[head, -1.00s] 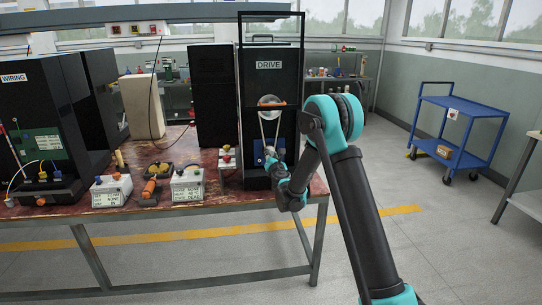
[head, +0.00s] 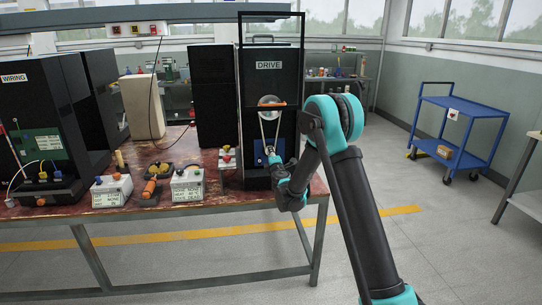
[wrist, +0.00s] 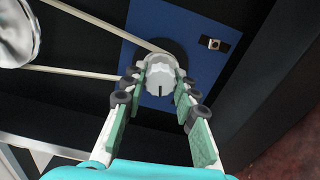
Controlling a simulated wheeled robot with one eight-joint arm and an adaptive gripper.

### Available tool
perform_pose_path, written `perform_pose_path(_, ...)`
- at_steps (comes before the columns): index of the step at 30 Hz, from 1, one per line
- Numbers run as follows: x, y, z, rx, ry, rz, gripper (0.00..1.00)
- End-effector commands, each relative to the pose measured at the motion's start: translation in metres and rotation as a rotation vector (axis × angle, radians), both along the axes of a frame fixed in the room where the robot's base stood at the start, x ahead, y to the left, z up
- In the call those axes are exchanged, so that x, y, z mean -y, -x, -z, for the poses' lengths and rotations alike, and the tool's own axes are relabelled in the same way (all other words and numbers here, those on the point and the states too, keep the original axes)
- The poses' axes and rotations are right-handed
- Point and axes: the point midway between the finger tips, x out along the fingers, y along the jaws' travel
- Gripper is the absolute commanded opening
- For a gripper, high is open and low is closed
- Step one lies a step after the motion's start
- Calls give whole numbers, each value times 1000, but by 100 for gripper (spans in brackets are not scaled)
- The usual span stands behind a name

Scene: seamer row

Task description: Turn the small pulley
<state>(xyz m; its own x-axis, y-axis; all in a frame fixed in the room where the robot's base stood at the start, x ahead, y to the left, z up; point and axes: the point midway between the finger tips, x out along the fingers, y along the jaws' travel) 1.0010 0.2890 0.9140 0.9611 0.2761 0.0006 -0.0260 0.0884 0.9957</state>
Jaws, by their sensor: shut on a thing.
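The small pulley (wrist: 160,72) is a pale, ridged knob with a dark mark, in front of a blue plate (wrist: 133,40) in the wrist view. My gripper (wrist: 159,82) has its fingers on either side of the pulley and is shut on it. A pale belt (wrist: 85,72) runs from behind the pulley to the left, towards a large silvery wheel (wrist: 15,32). In the head view my gripper (head: 273,163) is at the low part of the black DRIVE panel (head: 269,80), largely hiding the small pulley. The large wheel (head: 268,101) is above it.
Switch boxes (head: 187,186) and a WIRING panel (head: 35,100) stand left on the red-brown bench (head: 215,190). A blue cart (head: 447,128) stands right, with open floor between.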

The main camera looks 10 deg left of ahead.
Motion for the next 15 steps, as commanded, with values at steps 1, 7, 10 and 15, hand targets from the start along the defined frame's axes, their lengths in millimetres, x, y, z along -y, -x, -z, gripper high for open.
perform_pose_path(1, -1, -3, -1, -11, -38, 0, 0)
perform_pose_path(7, -1, -3, -1, -59, -206, -1, 0)
perform_pose_path(10, -1, -3, -1, -80, -278, -1, 0)
perform_pose_path(15, -1, -3, -1, -108, -375, -1, 0)
